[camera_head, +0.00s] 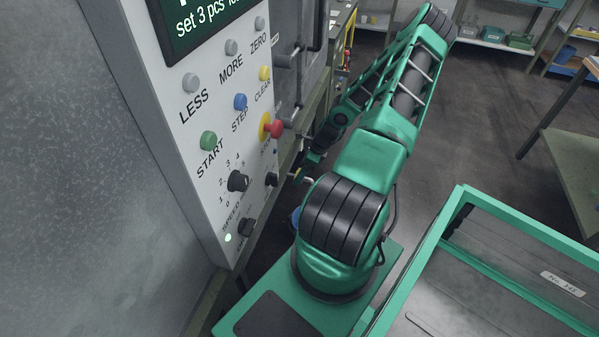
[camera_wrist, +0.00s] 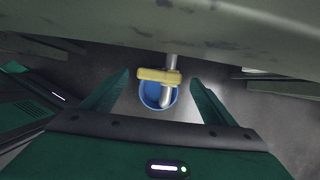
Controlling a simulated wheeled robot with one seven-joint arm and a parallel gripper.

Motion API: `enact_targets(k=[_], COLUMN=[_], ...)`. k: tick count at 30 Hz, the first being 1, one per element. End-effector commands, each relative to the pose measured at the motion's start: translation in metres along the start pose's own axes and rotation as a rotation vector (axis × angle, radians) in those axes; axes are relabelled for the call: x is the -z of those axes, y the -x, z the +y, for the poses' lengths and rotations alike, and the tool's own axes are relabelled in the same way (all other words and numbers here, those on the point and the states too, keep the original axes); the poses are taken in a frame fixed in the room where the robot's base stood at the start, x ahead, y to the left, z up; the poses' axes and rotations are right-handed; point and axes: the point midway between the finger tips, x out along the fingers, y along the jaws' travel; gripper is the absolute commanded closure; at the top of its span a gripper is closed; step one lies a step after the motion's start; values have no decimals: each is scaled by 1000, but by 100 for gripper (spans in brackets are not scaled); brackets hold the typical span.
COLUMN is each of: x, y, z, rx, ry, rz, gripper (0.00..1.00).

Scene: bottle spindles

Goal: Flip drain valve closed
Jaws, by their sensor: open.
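The drain valve's yellow lever (camera_wrist: 158,76) shows in the wrist view, lying roughly crosswise to a silver pipe (camera_wrist: 167,97). The pipe comes from under a large grey-green body and its end points into a blue bucket (camera_wrist: 152,90). My gripper (camera_wrist: 160,78) is open, with one green finger left of the lever and the other right of it. There is a visible gap on both sides, and nothing is held.
The grey-green machine body (camera_wrist: 230,30) spans the top of the wrist view, close to my fingertips. In the head view a control panel (camera_head: 205,165) with buttons and knobs stands left of my arm. Open floor (camera_head: 480,110) lies to the right, with shelves behind.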

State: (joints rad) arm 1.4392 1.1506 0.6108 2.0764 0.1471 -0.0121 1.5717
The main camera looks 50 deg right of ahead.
Motion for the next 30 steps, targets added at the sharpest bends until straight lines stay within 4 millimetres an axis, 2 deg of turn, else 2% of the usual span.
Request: enact_targets(k=[15, 21, 30], x=[0, 0, 0], y=[80, 95, 97], z=[-1, -1, 0], rx=[3, 1, 0], ry=[1, 1, 1], rz=[2, 2, 0], gripper=[20, 20, 20])
